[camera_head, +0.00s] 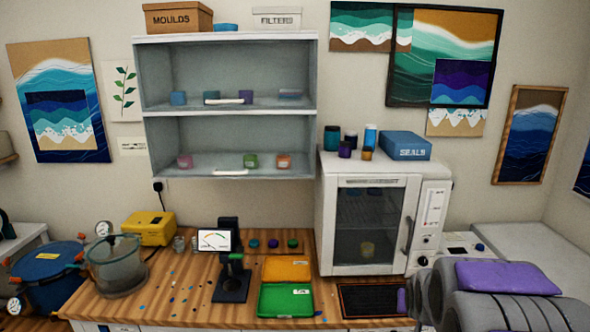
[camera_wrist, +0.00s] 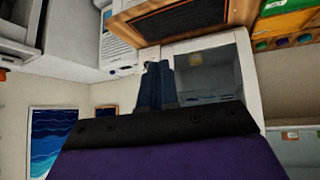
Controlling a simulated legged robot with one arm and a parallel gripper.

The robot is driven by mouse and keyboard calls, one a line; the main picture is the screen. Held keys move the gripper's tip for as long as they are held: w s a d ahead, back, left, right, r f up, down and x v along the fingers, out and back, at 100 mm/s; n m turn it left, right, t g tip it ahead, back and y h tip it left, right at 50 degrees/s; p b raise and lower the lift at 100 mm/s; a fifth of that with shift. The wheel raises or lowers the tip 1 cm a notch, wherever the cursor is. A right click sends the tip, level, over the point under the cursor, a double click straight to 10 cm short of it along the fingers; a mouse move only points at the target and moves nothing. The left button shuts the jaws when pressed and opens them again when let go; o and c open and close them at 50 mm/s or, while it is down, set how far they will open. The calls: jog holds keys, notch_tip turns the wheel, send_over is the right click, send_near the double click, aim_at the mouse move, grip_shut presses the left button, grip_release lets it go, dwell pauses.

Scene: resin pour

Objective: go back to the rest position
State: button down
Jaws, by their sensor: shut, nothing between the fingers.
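My gripper (camera_wrist: 157,72) shows in the wrist view as two dark fingers lying side by side, closed with nothing between them. Its black and purple body fills the lower part of that view. In the head view my grey arm with a purple cover is folded at the lower right, in front of the bench's right end. It is apart from the white oven (camera_head: 327,225). The wrist picture is turned over, with the bench at the top and the oven (camera_wrist: 243,75) behind the fingers.
Shelves (camera_head: 228,116) with small cups hang above. A white surface (camera_head: 530,245) at right is mostly clear.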

jog(key=s+a+n+g+y, duration=0.1)
jog(key=s+a+g, duration=0.2)
jog(key=s, duration=1)
jog(key=s+a+r+n+g+y, duration=0.1)
jog(key=s+a+g, duration=0.2)
jog(key=s+a, duration=0.4)
jog(key=s+a+g, duration=0.3)
jog(key=s+a, duration=0.2)
jog(key=s, duration=1.4)
jog(key=shift+a+r+n+g+y, duration=0.25)
jog(key=shift+r+n+g+y, duration=0.05)
jog(key=shift+r+n+y, duration=0.1)
jog(key=c, duration=1.9)
grip_release()
